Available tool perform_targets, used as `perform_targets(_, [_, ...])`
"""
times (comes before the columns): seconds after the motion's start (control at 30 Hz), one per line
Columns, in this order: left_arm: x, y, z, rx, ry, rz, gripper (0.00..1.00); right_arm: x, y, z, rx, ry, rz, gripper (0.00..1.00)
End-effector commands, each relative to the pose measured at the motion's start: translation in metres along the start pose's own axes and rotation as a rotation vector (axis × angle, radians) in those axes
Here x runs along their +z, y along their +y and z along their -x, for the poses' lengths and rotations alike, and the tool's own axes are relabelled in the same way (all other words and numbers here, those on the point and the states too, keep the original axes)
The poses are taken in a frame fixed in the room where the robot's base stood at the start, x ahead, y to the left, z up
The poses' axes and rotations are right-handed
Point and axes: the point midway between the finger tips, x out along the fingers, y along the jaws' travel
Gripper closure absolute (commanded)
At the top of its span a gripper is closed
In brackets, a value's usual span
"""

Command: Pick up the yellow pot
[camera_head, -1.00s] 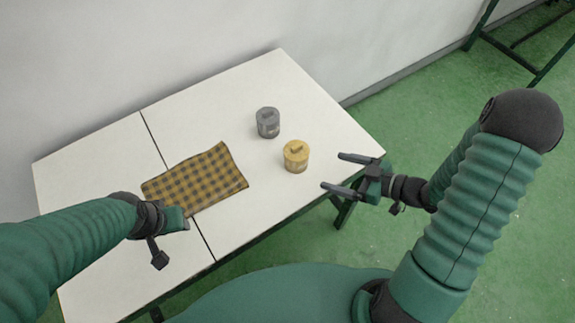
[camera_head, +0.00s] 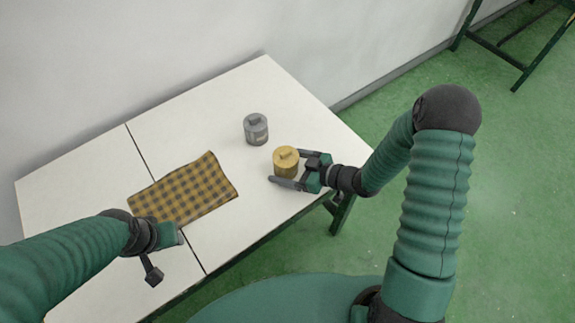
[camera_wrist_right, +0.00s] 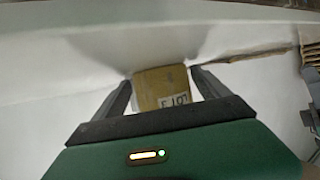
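In the right wrist view the pot (camera_wrist_right: 162,88) shows a label and sits between the two fingertips (camera_wrist_right: 161,82). I cannot tell whether the fingers touch it.
A grey pot (camera_head: 256,129) stands behind and left of the yellow one. A yellow-and-dark checked cloth (camera_head: 185,190) lies flat on the left. A white wall runs behind the table. The table top right of the grey pot is clear.

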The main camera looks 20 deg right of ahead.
Motion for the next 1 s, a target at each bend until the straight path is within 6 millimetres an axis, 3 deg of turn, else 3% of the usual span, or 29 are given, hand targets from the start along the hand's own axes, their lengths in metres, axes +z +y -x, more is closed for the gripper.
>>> perform_targets(0.07, [0.0000,-0.0001,-0.0001,0.000,0.000,0.000,0.60,0.0003,-0.0008,-0.0005,-0.001,-0.002,0.000,0.24])
perform_targets(0.63, [0.0000,-0.0002,-0.0001,0.000,0.000,0.000,0.60,0.0008,-0.0001,0.0008,-0.001,-0.001,-0.001,0.99])
perform_targets(1.0, [-0.0005,-0.0001,0.0022,0.000,0.000,0.000,0.60,-0.0060,0.0004,0.0033,0.000,0.001,0.002,1.00])
